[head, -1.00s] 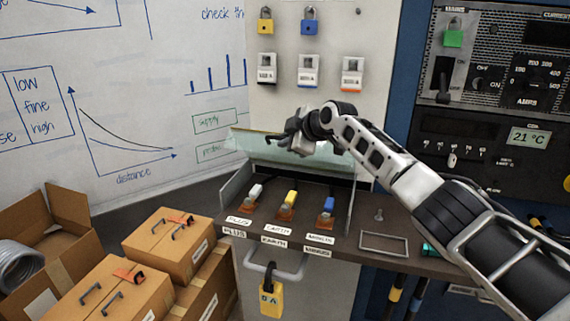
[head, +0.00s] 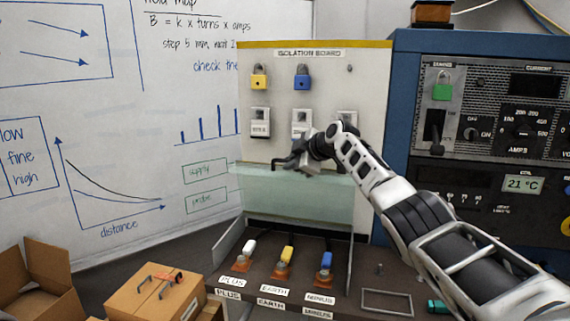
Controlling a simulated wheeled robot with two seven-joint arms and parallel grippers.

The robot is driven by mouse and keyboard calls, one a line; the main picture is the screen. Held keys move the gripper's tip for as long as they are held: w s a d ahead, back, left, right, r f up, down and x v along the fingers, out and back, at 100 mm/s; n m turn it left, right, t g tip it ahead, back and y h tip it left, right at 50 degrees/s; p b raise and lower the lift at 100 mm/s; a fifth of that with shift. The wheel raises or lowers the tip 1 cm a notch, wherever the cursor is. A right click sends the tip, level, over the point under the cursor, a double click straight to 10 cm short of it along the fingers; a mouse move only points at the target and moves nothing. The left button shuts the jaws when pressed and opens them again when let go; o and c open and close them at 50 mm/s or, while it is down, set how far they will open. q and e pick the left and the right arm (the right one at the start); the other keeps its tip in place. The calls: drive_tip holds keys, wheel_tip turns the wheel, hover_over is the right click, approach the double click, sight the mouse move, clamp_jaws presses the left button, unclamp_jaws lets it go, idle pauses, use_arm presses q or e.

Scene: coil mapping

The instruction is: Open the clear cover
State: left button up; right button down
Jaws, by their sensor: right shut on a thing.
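The clear cover (head: 300,198) is a greenish see-through panel standing tilted up at the back of the switch box, against the isolation board. My right gripper (head: 285,163) is at the cover's upper edge, shut on it; the dark fingers point left and the exact contact is partly hidden by the hand. My left gripper is not in view.
The isolation board (head: 330,75) behind holds a yellow padlock (head: 259,76), a blue padlock (head: 302,77) and tags. A blue-framed power supply (head: 400,110) stands at the right. Cardboard boxes (head: 155,292) sit lower left. An empty metal frame (head: 387,302) lies right of the switches.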

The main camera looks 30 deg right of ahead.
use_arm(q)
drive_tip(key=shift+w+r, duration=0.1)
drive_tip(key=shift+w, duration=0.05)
use_arm(e)
drive_tip(key=c, duration=1.8)
unclamp_jaws()
drive_tip(key=shift+a, duration=0.1)
drive_tip(key=shift+o, duration=0.2)
drive_tip(key=shift+s, duration=0.1)
